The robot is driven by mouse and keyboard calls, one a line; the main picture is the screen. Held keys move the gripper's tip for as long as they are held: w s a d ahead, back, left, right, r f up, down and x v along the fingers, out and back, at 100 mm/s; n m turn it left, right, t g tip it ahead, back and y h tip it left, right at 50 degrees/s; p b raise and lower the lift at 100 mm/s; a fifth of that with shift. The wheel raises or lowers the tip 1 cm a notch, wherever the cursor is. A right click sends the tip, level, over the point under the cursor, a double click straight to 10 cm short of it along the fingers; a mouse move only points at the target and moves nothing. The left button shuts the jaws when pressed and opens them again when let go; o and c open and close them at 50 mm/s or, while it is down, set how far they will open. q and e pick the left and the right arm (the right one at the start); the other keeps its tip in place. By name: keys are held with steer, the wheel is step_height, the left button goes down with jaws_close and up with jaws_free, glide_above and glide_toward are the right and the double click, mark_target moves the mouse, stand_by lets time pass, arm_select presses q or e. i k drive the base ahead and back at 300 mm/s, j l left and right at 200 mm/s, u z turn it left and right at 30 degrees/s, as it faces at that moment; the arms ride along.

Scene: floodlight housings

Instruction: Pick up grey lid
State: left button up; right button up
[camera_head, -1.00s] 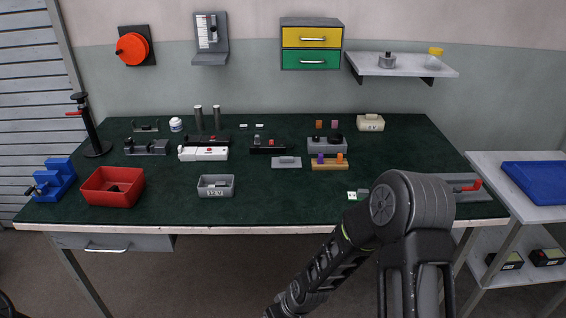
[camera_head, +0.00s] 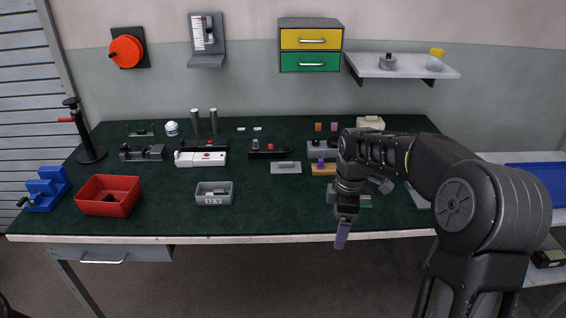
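The grey lid (camera_head: 286,167) is a flat, light grey plate with a small raised grip on top. It lies on the dark green table top, in the middle. A grey open housing marked 12 V (camera_head: 214,194) stands to its front left. My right gripper (camera_head: 342,236) points down at the table's front edge, to the right of and nearer than the lid, and is apart from it. Its fingers show edge-on as one purple-grey piece, so I cannot tell whether they are open. My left gripper is not in view.
A black fixture (camera_head: 268,151) sits just behind the lid. My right arm partly hides an orange block holder (camera_head: 323,170) and a grey holder (camera_head: 318,154). A red bin (camera_head: 108,196) stands at left. The table in front of the lid is mostly clear.

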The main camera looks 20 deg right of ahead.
mark_target(281, 167)
steer(key=i, duration=1.35)
